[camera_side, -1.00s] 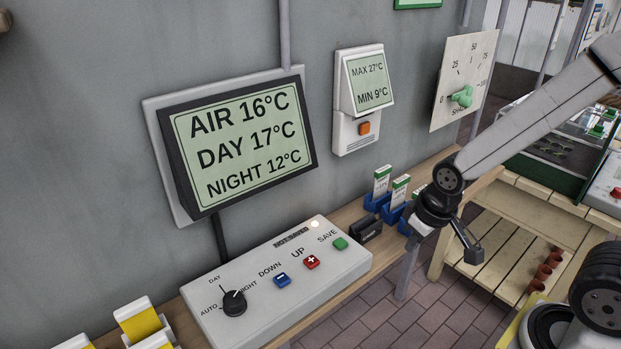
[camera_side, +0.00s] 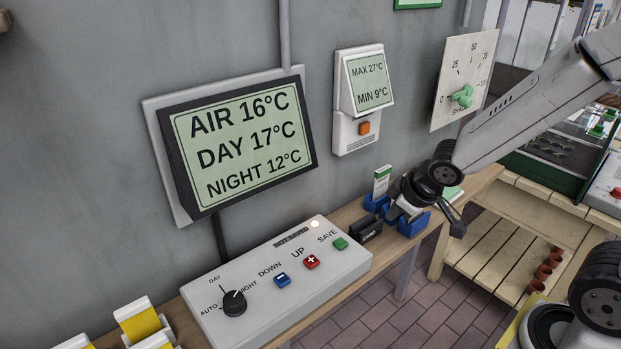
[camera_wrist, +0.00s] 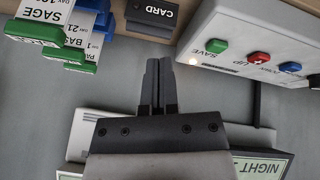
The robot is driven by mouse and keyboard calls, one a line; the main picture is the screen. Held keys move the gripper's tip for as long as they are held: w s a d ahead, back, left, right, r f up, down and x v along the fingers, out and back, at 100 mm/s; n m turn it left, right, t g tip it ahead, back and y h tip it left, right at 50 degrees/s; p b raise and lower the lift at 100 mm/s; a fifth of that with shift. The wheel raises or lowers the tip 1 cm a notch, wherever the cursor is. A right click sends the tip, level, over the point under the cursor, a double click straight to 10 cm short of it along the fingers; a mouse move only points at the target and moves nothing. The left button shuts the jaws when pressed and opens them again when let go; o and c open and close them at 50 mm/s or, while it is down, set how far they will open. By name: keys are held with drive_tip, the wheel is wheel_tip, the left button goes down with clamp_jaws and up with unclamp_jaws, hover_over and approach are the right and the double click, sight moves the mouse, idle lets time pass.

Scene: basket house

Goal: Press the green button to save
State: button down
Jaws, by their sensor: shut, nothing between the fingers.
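The green button (camera_side: 341,243), labelled SAVE, sits at the right end of the pale control box (camera_side: 205,318). It also shows in the wrist view (camera_wrist: 216,46), where the picture is upside down. My gripper (camera_side: 394,212) is shut and empty, above the bench to the right of the box and apart from the button. In the wrist view its closed fingers (camera_wrist: 160,62) lie left of the green button. A small lamp (camera_side: 315,224) beside the NOT SAVED label is lit. The wall display (camera_side: 240,143) reads AIR 16°C, DAY 17°C, NIGHT 12°C.
The blue DOWN button (camera_side: 282,280), red UP button (camera_side: 312,262) and black dial (camera_side: 234,303) share the box. A black card holder (camera_side: 366,230) and blue seed-packet stands (camera_side: 413,224) stand close to my gripper. A thermometer unit (camera_side: 363,100) hangs on the wall.

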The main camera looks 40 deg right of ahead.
drive_tip(key=w+a+r+n+t+y, duration=0.2)
drive_tip(key=w+a+r+n+t, duration=0.15)
drive_tip(key=w+n, duration=0.25)
drive_tip(key=r+n+g+y, duration=0.2)
drive_tip(key=n+y, duration=0.3)
drive_tip(key=n, duration=0.3)
hover_over(335, 241)
drive_tip(key=s+d, duration=0.1)
drive_tip(key=shift+s+d+f+g, duration=0.2)
drive_tip(key=shift+f+g, duration=0.05)
drive_tip(key=shift+f, duration=0.1)
drive_tip(key=shift+f, duration=4.3)
drive_tip(key=shift+f, duration=0.9)
drive_tip(key=shift+r, duration=0.85)
